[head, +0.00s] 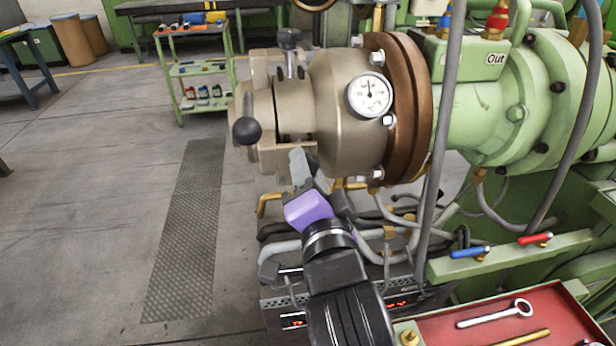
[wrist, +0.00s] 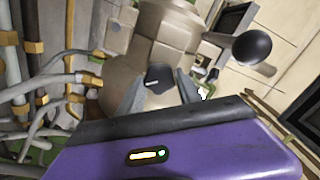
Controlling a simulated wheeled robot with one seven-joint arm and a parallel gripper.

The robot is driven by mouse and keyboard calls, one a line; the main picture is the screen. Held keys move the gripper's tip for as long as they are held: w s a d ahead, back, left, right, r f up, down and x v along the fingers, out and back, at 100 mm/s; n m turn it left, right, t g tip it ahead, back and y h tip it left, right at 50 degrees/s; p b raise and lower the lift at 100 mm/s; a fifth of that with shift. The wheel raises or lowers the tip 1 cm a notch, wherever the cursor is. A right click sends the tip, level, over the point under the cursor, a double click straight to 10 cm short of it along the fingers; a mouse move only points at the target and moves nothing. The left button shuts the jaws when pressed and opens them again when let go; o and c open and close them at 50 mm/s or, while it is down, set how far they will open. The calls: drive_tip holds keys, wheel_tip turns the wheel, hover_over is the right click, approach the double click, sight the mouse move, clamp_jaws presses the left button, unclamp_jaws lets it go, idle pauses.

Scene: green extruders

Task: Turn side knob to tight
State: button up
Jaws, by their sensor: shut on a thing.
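The side knob (wrist: 157,77) is a small dark knob with a pale mark on the side of the tan extruder head (head: 336,88). In the wrist view it sits between the two grey fingers of my gripper (wrist: 160,88), which is shut on it. In the head view my gripper (head: 307,166) reaches up from below to the underside of the extruder head, and the knob is hidden there behind the fingers and the housing. The angle of the knob is hard to read.
A black ball handle (head: 247,131) sticks out left of my gripper, and shows in the wrist view (wrist: 252,47). Another dark knob (head: 289,38) stands on top. Hoses and pipes (head: 380,225) crowd right and below. A red tray (head: 490,325) with tools is lower right.

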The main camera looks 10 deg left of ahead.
drive_tip(key=m+b, duration=0.1)
drive_tip(key=m, duration=0.2)
drive_tip(key=m+b, duration=0.1)
drive_tip(key=m, duration=0.2)
drive_tip(key=shift+f+m+b, duration=0.2)
drive_tip(key=shift+m+b, duration=0.1)
drive_tip(key=shift+b, duration=0.1)
idle(0.4)
drive_tip(key=o, duration=1.4)
drive_tip(key=shift+c, duration=0.2)
drive_tip(key=v, duration=0.7)
drive_tip(key=shift+s, duration=0.4)
drive_tip(key=shift+d+r, duration=0.1)
drive_tip(key=shift+d, duration=0.05)
